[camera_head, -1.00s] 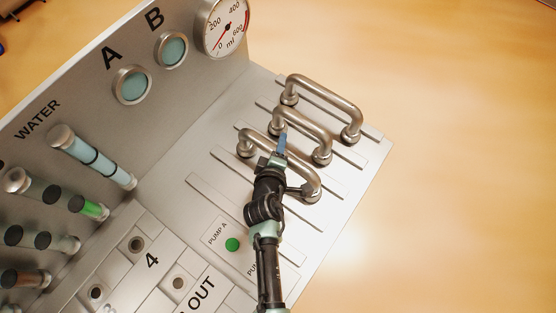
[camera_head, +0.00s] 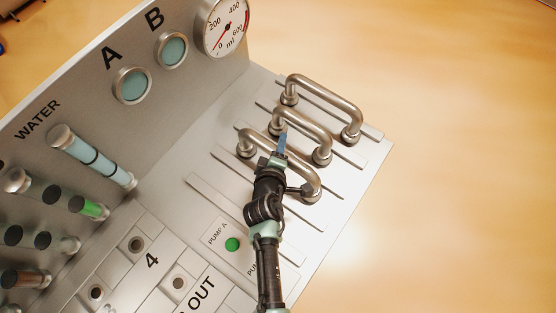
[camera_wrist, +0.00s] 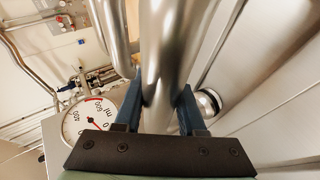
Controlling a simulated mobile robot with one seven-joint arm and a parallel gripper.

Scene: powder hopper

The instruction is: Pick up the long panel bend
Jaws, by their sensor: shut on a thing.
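Three shiny metal bends stand on the slotted grey panel in the head view. The long panel bend (camera_head: 253,138) is the nearest one, its left post and right end showing on either side of my gripper. My gripper (camera_head: 282,143) is shut on its bar near the middle, with a blue finger showing. In the wrist view the bar (camera_wrist: 165,60) passes between the two blue fingers of my gripper (camera_wrist: 158,105). The shorter middle bend (camera_head: 313,122) stands just beyond the fingertips. My wrist hides part of the held bar.
The far bend (camera_head: 325,93) stands behind the middle one. A round gauge (camera_head: 226,27) and two round windows A (camera_head: 132,85) and B (camera_head: 171,50) sit on the upright panel. Short tubes line the left. Free room lies right of the panel edge.

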